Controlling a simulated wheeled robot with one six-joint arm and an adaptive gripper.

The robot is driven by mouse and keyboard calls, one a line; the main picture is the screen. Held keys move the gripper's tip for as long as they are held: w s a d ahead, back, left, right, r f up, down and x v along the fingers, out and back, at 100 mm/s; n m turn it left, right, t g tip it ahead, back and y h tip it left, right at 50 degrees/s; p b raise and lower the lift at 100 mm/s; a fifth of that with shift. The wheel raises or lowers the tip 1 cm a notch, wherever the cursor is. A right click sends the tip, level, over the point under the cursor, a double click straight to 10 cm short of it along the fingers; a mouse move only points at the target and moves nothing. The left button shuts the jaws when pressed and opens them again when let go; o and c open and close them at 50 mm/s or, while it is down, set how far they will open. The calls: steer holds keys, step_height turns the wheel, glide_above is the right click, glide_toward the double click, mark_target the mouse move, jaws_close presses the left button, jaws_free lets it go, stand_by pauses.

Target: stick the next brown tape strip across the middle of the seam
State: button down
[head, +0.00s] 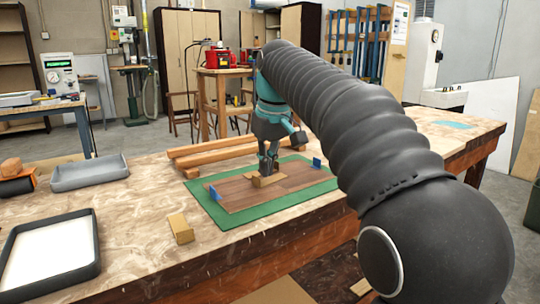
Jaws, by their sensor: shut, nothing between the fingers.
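Brown wood sheets (240,195) lie on a green mat (232,218) on the workbench. The seam between them is too fine to make out clearly. A small blue piece (215,192) is at the left end of the sheets and another blue piece (316,162) is at the right end. A tan piece (268,181) lies on the middle of the sheets. My gripper (268,172) points down just above or against this tan piece, with its fingers shut and empty. I cannot tell whether they touch it. No separate brown tape strip can be made out.
A tan block (180,228) lies on the bench left of the mat. A black-rimmed tray with a white inside (96,262) is at the front left, and a grey tray (88,184) is behind it. Wooden bars (215,154) lie behind the mat. Bench at the far right is mostly clear.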

steer(key=shift+f+b, duration=0.55)
steer(key=shift+f, duration=0.25)
stand_by(0.6)
step_height(320, 180, up, 5)
steer(key=p, duration=0.5)
steer(key=shift+f, duration=0.1)
steer(key=shift+r+p, duration=0.35)
steer(key=shift+r, duration=0.8)
steer(key=shift+s+d, duration=0.1)
